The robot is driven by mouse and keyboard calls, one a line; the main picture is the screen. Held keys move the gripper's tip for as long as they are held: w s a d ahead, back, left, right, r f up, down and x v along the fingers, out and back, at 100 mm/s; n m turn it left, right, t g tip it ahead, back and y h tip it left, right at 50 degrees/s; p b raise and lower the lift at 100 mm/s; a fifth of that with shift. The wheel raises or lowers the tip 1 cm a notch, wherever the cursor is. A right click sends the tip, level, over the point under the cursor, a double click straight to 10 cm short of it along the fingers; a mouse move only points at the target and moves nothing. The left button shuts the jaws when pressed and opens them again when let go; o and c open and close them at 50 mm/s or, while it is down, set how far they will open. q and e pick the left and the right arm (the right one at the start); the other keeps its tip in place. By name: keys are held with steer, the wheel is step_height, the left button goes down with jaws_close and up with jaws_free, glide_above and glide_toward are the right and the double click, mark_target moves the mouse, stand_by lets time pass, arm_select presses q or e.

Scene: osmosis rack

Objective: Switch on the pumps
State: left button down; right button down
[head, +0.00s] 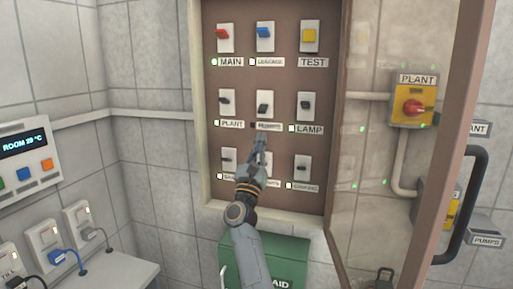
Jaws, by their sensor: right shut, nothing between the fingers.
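A brown switch panel (284,140) in a pale frame holds three rows of switches. The centre switch (265,103) has a black lever, and the lamp beside its label (268,126) looks dark. That label is too blurred to read surely. My right gripper (262,140) is shut and empty, pointing up just below this label. I cannot tell if it touches the panel. It partly hides the bottom middle switch and its label. A separate label reading PUMPS (487,241) is on the right wall. My left gripper is out of view.
A glazed door (455,130) with a brown frame and dark handle (470,200) stands open at right. Behind its glass is a yellow PLANT isolator (413,105) with a red knob. A green first-aid box (290,262) is below. Sockets and a ROOM display (25,145) are left.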

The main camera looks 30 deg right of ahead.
mark_target(261, 126)
steer(key=r, duration=0.1)
steer(key=w+d+r+p, duration=0.1)
steer(key=r+p, duration=0.1)
steer(key=shift+w+d, duration=0.2)
steer(key=shift+d, duration=0.1)
steer(key=shift+s+a+r+p, duration=0.15)
steer(key=shift+a+r+p, duration=0.05)
steer(key=shift+r+p, duration=0.25)
steer(key=shift+s+a+r+p, duration=0.15)
steer(key=shift+r+p, duration=0.2)
steer(key=shift+r, duration=0.05)
steer(key=shift+s+a+r+p, duration=0.3)
steer(key=shift+r, duration=0.1)
steer(key=shift+w+d, duration=0.1)
steer(key=shift+a+b, duration=0.2)
steer(key=shift+b, duration=0.35)
